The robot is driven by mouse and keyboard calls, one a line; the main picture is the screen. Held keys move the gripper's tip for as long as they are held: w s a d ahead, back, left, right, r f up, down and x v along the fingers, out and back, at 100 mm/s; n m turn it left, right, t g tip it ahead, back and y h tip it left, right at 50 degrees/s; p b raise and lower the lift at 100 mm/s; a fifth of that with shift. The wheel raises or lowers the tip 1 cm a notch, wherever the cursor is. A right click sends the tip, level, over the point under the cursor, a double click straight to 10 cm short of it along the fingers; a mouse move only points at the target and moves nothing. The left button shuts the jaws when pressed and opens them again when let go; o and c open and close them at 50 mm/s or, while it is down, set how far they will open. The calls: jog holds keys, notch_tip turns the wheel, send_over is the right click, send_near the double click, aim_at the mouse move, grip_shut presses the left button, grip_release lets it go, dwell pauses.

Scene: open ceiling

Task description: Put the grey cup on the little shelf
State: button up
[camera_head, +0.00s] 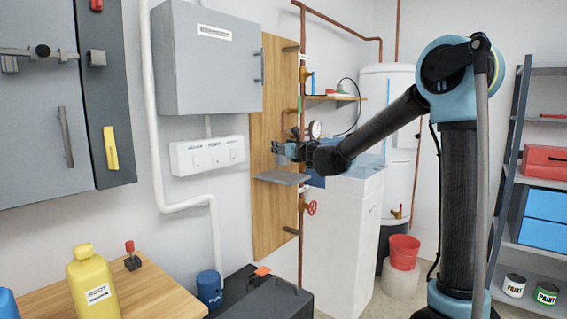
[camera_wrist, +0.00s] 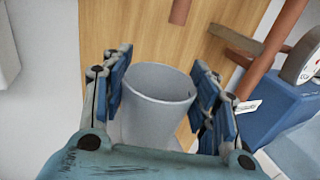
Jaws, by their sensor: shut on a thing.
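The grey cup (camera_wrist: 152,120) stands between the two blue-padded fingers of my gripper (camera_wrist: 160,68) in the wrist view, its open rim towards the camera. My gripper is shut on it. In the head view my gripper (camera_head: 281,149) is in front of the wooden wall board, just above a small grey shelf (camera_head: 282,178). The cup cannot be made out clearly there. Whether its base touches the shelf cannot be told.
The wooden board (camera_head: 272,220) is behind my gripper, with a copper pipe (camera_head: 301,120) along its right side. A pressure gauge (camera_wrist: 302,58) and a blue object (camera_wrist: 275,108) are close on the right. A grey wall cabinet (camera_head: 205,60) hangs above left.

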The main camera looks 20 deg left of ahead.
aim_at(283, 157)
jog(key=shift+f, duration=2.35)
jog(key=shift+f, duration=0.1)
jog(key=o, duration=1)
jog(key=shift+c, duration=0.2)
jog(key=v, duration=1.2)
